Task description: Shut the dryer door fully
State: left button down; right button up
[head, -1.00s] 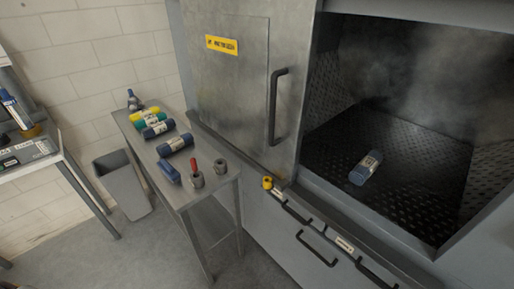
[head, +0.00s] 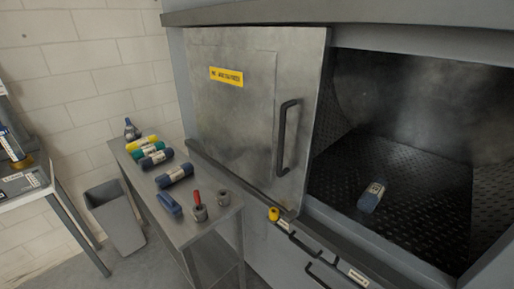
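The dryer door (head: 235,115) is a grey metal panel with a yellow label and a black vertical handle (head: 287,138). It stands at the left side of the dark opening and leaves the right part of it uncovered. The open chamber (head: 420,160) has a patterned dark floor, and a blue rolled bundle with a white label (head: 371,197) lies on it. Neither of my grippers shows in the head view, so nothing of mine is seen touching the door or its handle.
A narrow metal side table (head: 205,230) stands left of the machine with several rolled bundles, a blue brush (head: 168,204) and a red-handled tool (head: 197,200). A yellow knob (head: 273,214) sits below the door.

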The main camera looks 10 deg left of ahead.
aim_at(257, 92)
jog(key=i+j, duration=0.1)
jog(key=j, duration=0.55)
jog(key=j+u, duration=0.1)
jog(key=j, duration=0.55)
jog(key=i, duration=0.05)
